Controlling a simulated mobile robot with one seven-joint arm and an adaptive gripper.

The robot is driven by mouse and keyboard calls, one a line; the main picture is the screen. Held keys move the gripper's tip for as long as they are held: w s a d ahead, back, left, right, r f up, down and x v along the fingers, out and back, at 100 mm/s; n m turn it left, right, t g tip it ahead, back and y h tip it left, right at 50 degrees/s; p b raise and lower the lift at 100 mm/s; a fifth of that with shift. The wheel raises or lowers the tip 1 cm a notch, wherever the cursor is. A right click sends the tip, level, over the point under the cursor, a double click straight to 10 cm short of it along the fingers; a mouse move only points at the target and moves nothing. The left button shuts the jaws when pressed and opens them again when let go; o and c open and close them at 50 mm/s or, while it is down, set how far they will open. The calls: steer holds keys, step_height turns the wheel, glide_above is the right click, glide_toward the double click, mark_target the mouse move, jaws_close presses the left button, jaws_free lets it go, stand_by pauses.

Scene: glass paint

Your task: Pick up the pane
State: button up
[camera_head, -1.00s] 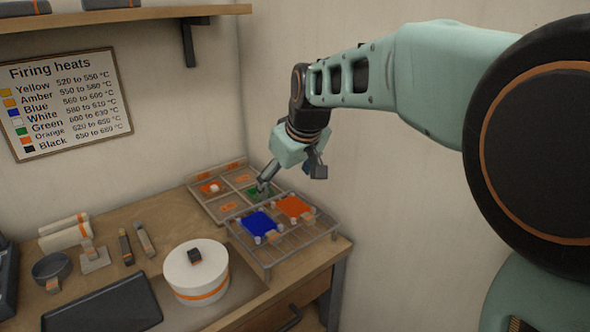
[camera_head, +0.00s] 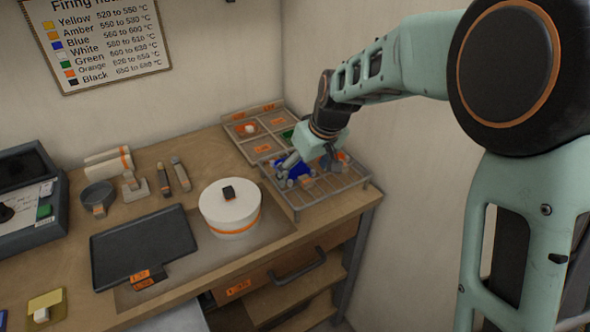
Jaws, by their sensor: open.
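Several coloured panes are in view, and I cannot tell which one is meant. A blue pane (camera_head: 286,170) lies on the wire rack (camera_head: 318,201), partly hidden by my gripper. An orange pane (camera_head: 343,157) lies on the rack to its right, mostly hidden behind the gripper. My gripper (camera_head: 312,164) is open with its fingers pointing down, low over the rack between and over these two panes. Contact with either pane cannot be made out. A green pane (camera_head: 287,134) shows in the sorting tray (camera_head: 243,148) behind.
A white round pot with a lid (camera_head: 230,214) stands left of the rack. A dark tray (camera_head: 143,242) lies further left. Tools and a small dark bowl (camera_head: 97,194) sit near the wall. A yellow pane (camera_head: 46,301) is at bottom left. A drawer handle (camera_head: 298,266) protrudes below the rack.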

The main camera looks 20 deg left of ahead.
steer(key=shift+w+a+f, duration=0.1)
steer(key=shift+f, duration=0.3)
steer(key=shift+c, duration=0.3)
steer(key=c, duration=1.2)
steer(key=shift+r, duration=0.1)
